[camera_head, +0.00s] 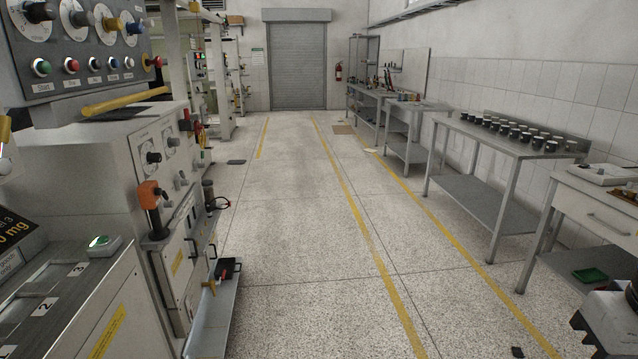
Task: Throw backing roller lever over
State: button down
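A lever with an orange handle (149,195) on a dark stem stands upright on the front of the grey machine (120,150) at the left. I see no label naming it as the backing roller lever. A red and black lever (190,125) sits higher and farther along the same machine. A black and red part (228,269) with a small brass-coloured tap lies low on the machine's ledge. I cannot make out my gripper or its fingertips in this view. Nothing is seen touching the orange handle.
A control panel (75,45) with knobs and buttons hangs above the machine, with a yellow bar (125,102) below it. The speckled floor (290,220) in the aisle is largely clear. Tables (500,140) with several black cups line the right wall. A grey shutter door (298,65) closes the back.

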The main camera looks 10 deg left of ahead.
aim_at(199, 165)
jog(key=u, duration=0.25)
jog(key=i, duration=1.95)
jog(key=u, duration=0.6)
jog(key=i, duration=1.75)
jog(key=u, duration=0.25)
